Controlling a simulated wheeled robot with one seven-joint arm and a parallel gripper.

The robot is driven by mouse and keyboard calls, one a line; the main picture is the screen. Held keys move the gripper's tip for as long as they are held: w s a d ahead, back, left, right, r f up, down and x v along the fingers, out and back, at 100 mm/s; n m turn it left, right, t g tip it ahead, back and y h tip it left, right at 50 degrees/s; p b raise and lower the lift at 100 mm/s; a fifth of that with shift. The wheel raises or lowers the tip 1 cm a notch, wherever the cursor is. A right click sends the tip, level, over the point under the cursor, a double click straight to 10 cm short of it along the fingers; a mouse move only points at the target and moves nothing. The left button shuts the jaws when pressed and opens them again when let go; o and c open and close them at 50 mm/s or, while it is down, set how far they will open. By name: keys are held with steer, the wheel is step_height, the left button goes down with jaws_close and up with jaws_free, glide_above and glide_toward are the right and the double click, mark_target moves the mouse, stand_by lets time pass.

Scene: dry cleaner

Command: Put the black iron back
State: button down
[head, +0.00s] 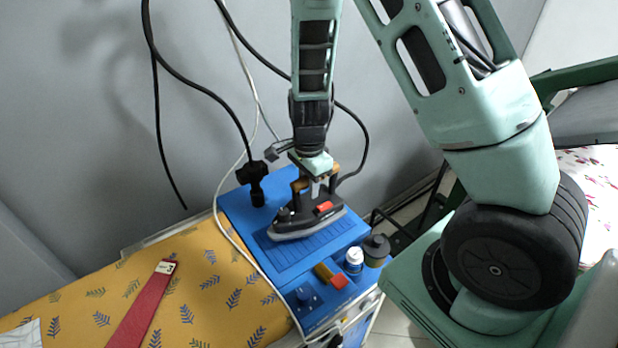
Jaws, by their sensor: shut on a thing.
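The black iron (293,221) with a grey soleplate and a red patch is on or just above the ribbed rest area of the blue station top (255,225). Its tip points left. I cannot tell whether the soleplate touches the blue surface. My gripper (316,185) comes down from above and is shut on the iron at its handle. The fingers partly hide the handle (334,170).
A white bottle (354,261), a dark round container (376,250) and a small yellow and red item (331,276) stand near the iron's right. Black cables hang behind. A red strip (146,305) lies on the yellow patterned board (200,292).

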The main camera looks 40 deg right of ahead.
mark_target(309, 204)
steer(key=shift+f, duration=1.9)
steer(key=shift+f, duration=0.15)
steer(key=c, duration=1.2)
jaws_free()
steer(key=shift+o, duration=0.2)
